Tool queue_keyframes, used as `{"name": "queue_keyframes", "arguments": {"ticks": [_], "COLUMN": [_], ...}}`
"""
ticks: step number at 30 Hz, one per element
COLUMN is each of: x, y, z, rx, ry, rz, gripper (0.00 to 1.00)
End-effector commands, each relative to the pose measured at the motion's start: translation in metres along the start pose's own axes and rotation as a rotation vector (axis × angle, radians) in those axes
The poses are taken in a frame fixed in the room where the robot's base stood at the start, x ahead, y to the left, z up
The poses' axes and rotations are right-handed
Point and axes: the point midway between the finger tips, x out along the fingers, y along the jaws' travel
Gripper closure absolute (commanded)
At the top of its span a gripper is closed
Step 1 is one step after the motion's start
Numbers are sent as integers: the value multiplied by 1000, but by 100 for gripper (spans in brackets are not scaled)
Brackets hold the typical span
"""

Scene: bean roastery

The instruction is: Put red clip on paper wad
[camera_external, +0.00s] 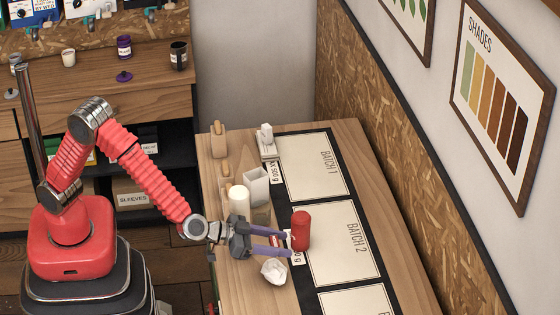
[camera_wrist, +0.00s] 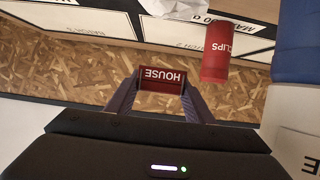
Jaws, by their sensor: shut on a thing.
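My gripper (camera_external: 288,243) reaches out over the bench with its two purple fingers. In the wrist view my gripper (camera_wrist: 160,84) is shut on a small red clip (camera_wrist: 162,79) lettered HOUSE, held between the fingertips. The paper wad (camera_external: 273,271) is a white crumpled ball on the bench, just in front of the fingers in the external view and apart from them. A white crumpled shape that looks like the wad (camera_wrist: 187,9) shows at the top of the wrist view.
A white cylinder (camera_external: 238,201) and a pale open box (camera_external: 256,186) stand behind my gripper. The BATCH 2 card (camera_external: 343,243) lies flat to the right, mostly clear.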

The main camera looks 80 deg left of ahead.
Motion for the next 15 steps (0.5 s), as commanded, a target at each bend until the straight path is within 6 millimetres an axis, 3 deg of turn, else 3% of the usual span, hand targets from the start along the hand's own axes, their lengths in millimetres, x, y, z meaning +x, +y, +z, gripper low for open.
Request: {"name": "queue_keyframes", "arguments": {"ticks": [6,15], "x": [14,16], "y": [0,0], "z": [33,39], "rx": [3,0], "ry": [-2,1], "rz": [0,0], "gripper": [73,73]}}
